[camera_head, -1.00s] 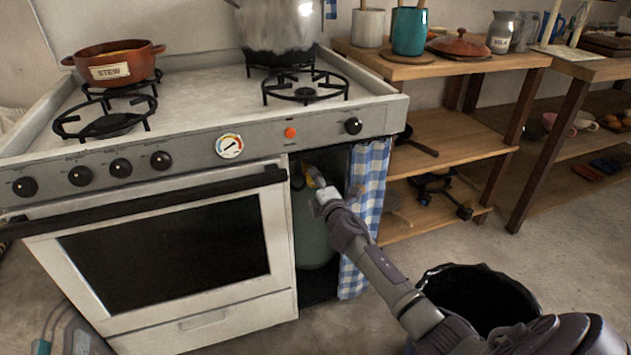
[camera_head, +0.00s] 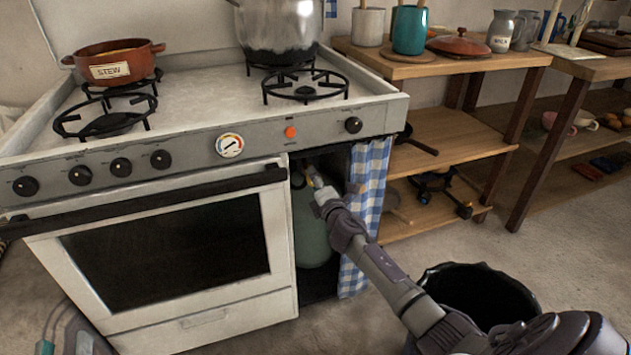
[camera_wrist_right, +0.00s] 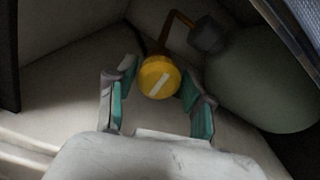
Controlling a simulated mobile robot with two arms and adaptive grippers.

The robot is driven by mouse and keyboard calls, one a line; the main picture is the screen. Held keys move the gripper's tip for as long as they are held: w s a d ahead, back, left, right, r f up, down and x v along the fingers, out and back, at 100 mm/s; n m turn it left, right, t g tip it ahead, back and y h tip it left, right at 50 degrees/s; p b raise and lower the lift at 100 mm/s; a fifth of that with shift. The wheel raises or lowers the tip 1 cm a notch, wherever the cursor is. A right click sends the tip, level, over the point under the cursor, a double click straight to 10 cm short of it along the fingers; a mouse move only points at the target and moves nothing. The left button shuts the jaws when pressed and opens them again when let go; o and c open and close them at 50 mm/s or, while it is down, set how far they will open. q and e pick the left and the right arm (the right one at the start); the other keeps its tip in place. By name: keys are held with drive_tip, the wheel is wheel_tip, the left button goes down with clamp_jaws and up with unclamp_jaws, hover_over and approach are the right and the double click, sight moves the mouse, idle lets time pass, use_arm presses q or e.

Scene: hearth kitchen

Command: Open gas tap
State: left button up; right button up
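The gas tap is a round yellow knob (camera_wrist_right: 158,77) with a slanted white bar on its face, seen in the right wrist view. It sits by a green gas cylinder (camera_head: 312,230) in the dark recess right of the oven. My right gripper (camera_head: 316,184) reaches into this recess. Its teal-padded fingers are open, one on either side of the knob, with a visible gap on each side; the knob is not gripped. In the head view the tap is mostly hidden behind the gripper. My left gripper (camera_head: 62,345) shows at the bottom left edge, partly cut off, its pads apart and empty.
The white stove (camera_head: 200,130) borders the recess on the left. A blue checked curtain (camera_head: 368,190) hangs at its right side. A black bin (camera_head: 480,295) stands beside my right arm. A stew pot (camera_head: 108,65) and a metal pot (camera_head: 278,30) are on the stove.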

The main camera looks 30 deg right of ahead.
drive_tip(key=shift+o, duration=0.6)
drive_tip(key=shift+r, duration=0.1)
drive_tip(key=v, duration=1.2)
